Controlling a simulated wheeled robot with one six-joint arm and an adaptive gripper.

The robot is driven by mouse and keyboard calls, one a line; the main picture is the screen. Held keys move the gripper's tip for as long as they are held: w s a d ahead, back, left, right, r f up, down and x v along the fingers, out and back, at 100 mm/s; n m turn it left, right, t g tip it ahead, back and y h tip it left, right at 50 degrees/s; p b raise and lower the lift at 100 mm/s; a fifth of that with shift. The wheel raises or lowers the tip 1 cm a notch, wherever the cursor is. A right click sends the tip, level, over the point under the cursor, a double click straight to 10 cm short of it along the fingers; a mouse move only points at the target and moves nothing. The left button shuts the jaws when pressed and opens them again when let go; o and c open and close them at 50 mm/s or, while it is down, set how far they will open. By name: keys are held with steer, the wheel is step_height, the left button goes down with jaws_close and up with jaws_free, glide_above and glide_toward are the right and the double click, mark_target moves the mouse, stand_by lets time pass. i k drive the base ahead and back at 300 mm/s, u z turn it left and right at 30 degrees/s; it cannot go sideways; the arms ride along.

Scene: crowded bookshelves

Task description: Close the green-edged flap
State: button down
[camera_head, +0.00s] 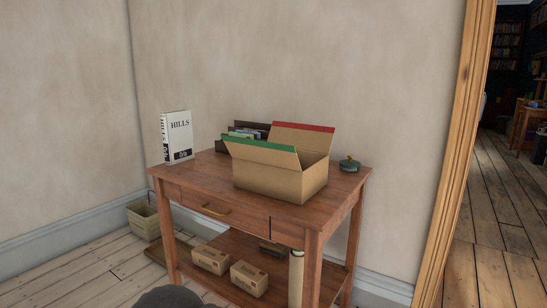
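A cardboard box (275,182) stands on the wooden table, with its top open. Its green-edged flap (262,151) is on the left front side, raised and leaning outward. A red-edged flap (302,138) stands up at the back of the box, also open. The inside of the box is mostly hidden by the flaps. My gripper is not in view. A dark rounded shape at the bottom edge may be part of my own body.
A white book (177,137) stands left of the box on the wooden table (201,178). A dark file holder (240,130) is behind the box. A small green-topped object (349,164) sits at right. Small cartons (249,278) lie on the lower shelf. A doorway opens at right.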

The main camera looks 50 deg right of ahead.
mark_target(282, 156)
steer(key=k, duration=0.5)
steer(key=z, duration=1.5)
steer(key=i, duration=0.5)
steer(key=z, duration=0.1)
